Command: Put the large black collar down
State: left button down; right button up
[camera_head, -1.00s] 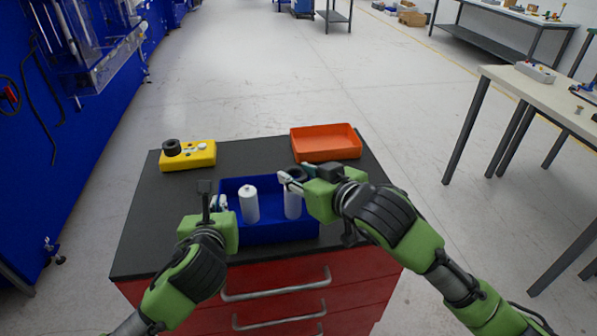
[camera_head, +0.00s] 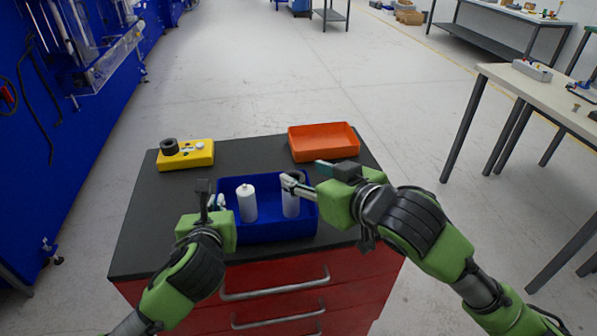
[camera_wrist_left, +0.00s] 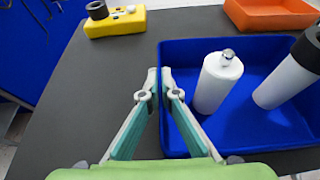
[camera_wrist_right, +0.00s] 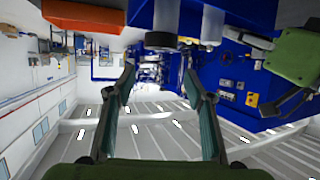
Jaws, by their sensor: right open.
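A large black collar (camera_wrist_left: 308,45) sits on top of the right-hand white cylinder (camera_wrist_left: 285,82) in the blue tray, as the left wrist view shows. In the right wrist view the collar (camera_wrist_right: 161,40) lies just beyond and between my open fingertips. My right gripper (camera_head: 302,178) is open beside that cylinder's top, apart from the collar. My left gripper (camera_wrist_left: 159,78) looks shut and empty at the tray's left wall. A second white cylinder (camera_head: 246,203) with a metal tip stands upright in the tray. Another black collar (camera_head: 169,147) sits on the yellow block (camera_head: 200,160).
The blue tray (camera_head: 270,238) stands at the front of the black-topped red cabinet. An orange tray (camera_head: 323,158), empty, lies at the back right. The black top (camera_head: 140,225) is clear on the left and between the yellow block and orange tray.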

aim_at(297, 175)
jog(key=v, duration=0.2)
jog(key=shift+s+d+r, duration=0.2)
jog(key=shift+s, duration=0.1)
jog(key=shift+o, duration=0.6)
jog(key=w+a+f, duration=0.1)
jog(key=w+f, duration=0.1)
jog(key=w+a+f, duration=0.1)
jog(key=w, duration=0.1)
jog(key=w+a+f, duration=0.1)
jog(key=w+f, duration=0.1)
jog(key=shift+w+a+f, duration=0.1)
jog(key=shift+w+f, duration=0.1)
jog(key=shift+f, duration=0.15)
jog(key=c, duration=1.3)
